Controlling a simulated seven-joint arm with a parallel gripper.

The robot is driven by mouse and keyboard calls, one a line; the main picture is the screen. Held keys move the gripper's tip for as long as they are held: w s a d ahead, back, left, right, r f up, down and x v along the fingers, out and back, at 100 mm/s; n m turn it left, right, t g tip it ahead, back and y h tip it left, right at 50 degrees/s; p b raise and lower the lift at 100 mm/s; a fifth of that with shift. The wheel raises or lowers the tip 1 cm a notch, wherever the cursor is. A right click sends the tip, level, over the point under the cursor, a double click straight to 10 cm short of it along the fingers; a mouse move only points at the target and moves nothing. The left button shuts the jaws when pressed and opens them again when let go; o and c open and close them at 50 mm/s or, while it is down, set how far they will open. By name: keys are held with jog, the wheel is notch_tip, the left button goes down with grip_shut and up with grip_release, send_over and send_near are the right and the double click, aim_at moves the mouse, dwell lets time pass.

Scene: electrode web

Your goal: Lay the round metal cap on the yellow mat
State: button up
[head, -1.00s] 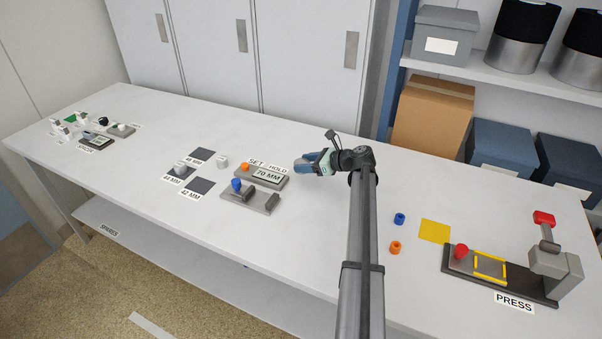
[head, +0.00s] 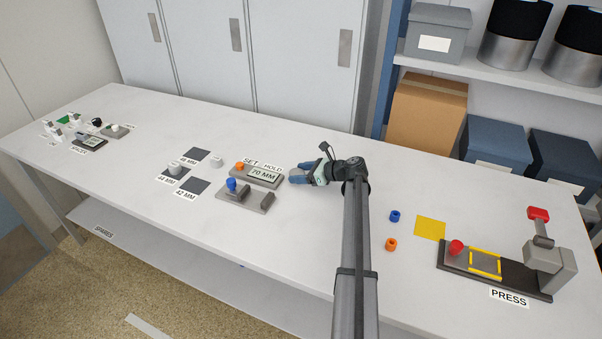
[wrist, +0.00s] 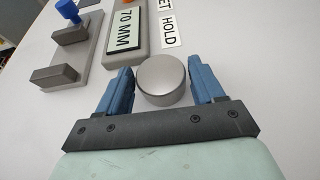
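The round metal cap (wrist: 161,80) sits between the two blue fingers of my gripper (wrist: 163,88) in the wrist view. The fingers are apart, one on each side of it, and a narrow gap seems to show on its left side. In the head view my gripper (head: 300,175) is low over the table, just right of the 70 MM gauge, and I cannot make out the cap there. The yellow mat (head: 430,228) lies flat and bare on the table to the right of my arm, left of the press.
The 70 MM gauge block (head: 258,176) and the grey fixture with a blue knob (head: 245,197) stand left of my gripper. A blue ring (head: 394,216) and an orange ring (head: 390,244) lie near the mat. The press (head: 500,268) stands at the right.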

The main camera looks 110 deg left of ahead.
jog(key=shift+o, duration=1.2)
jog(key=shift+w+r, duration=0.2)
jog(key=v, duration=1.1)
jog(key=shift+o, duration=0.5)
jog(key=shift+w+r, duration=0.2)
jog(key=shift+w, duration=0.1)
